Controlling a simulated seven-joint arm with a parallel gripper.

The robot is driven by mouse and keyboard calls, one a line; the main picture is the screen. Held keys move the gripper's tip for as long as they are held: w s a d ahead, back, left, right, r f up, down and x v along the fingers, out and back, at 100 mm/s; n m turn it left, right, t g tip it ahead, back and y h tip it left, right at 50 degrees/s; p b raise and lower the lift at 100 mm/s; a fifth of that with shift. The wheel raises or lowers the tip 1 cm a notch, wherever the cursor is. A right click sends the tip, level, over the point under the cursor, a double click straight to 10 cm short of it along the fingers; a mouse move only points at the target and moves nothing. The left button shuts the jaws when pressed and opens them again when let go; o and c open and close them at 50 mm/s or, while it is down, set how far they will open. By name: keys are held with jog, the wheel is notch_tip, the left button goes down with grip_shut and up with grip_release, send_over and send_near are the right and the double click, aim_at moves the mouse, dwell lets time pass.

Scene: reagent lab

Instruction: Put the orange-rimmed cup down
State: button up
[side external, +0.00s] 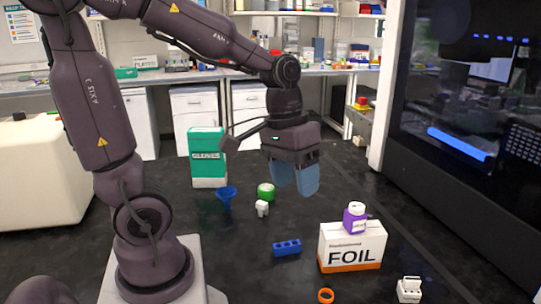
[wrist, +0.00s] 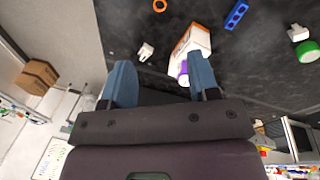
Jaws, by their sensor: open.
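The orange-rimmed cup (side external: 325,296) stands on the dark surface at the bottom edge of the side view, in front of the FOIL box. It shows as an orange ring at the top edge of the wrist view (wrist: 160,5). My gripper (side external: 297,190) is open, its blue fingers pointing down, high above the surface and well behind the cup. In the wrist view my gripper (wrist: 162,75) has its fingers wide apart with nothing between them, and the cup is far beyond the fingertips.
A FOIL box (side external: 352,247) with a purple jar (side external: 354,217) on top stands to the cup's right. A blue block with holes (side external: 287,248) and a white rack (side external: 409,290) are nearby.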

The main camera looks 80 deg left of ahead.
jog(key=s+d+r+m+t+y, duration=0.1)
jog(key=s+d+r+m+t, duration=0.1)
jog(key=s+r+m+t, duration=0.2)
jog(key=shift+s+r+m+y, duration=0.3)
jog(key=shift+s+r+y, duration=0.1)
jog(key=shift+r, duration=0.25)
dwell(0.7)
